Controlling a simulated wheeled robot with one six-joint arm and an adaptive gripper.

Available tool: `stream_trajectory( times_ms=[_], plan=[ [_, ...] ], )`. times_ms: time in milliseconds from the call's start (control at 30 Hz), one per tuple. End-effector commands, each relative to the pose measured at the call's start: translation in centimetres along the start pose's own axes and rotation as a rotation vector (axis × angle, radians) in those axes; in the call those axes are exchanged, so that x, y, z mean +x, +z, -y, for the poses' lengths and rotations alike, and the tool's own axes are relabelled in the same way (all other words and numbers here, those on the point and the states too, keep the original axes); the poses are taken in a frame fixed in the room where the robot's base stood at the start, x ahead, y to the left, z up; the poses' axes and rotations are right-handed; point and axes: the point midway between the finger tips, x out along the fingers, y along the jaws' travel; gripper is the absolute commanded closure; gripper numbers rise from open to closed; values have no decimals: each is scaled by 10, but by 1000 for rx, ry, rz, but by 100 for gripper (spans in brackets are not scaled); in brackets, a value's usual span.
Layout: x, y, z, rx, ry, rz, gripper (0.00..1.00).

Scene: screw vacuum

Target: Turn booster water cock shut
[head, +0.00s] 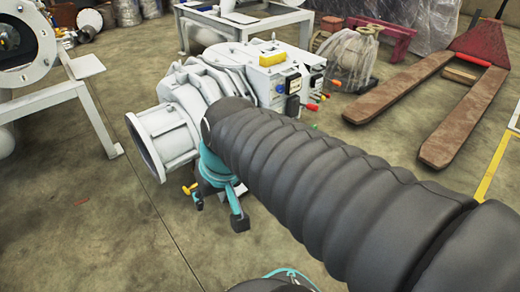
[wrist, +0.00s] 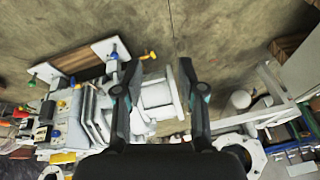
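A white vacuum pump unit (head: 190,100) stands on the floor, its round flange (head: 145,147) facing left. Small coloured cock handles sit on it. A yellow handle (head: 189,189) shows low beside my gripper (head: 217,205); red (head: 312,107), green (head: 315,127) and orange (head: 337,83) handles show on the right. In the wrist view a yellow handle (wrist: 151,55) and a blue handle (wrist: 114,54) stand near the left fingertip. I cannot tell which one is the booster water cock. My gripper (wrist: 160,75) is open, its fingers apart with nothing gripped. My arm hides part of the pump in the head view.
A pallet truck with brown-covered forks (head: 400,105) lies at the right. A wrapped item (head: 348,58) stands behind the pump. White frame stands (head: 88,88) are at the left. Bare concrete floor (head: 110,235) is open in front of the pump.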

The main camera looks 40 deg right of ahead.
Motion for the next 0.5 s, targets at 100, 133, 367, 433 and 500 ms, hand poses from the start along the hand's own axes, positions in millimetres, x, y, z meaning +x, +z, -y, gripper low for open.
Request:
stream_trajectory(
  times_ms=[100,133,367,433,500],
  plan=[
    [14,-12,0,143,-68,122,60],
    [18,-15,0,180,-88,148,60],
    [45,-43,-2,469,-260,331,60],
    [53,-53,-5,561,-320,376,60],
    [61,-65,-11,655,-381,414,60]
  ],
)
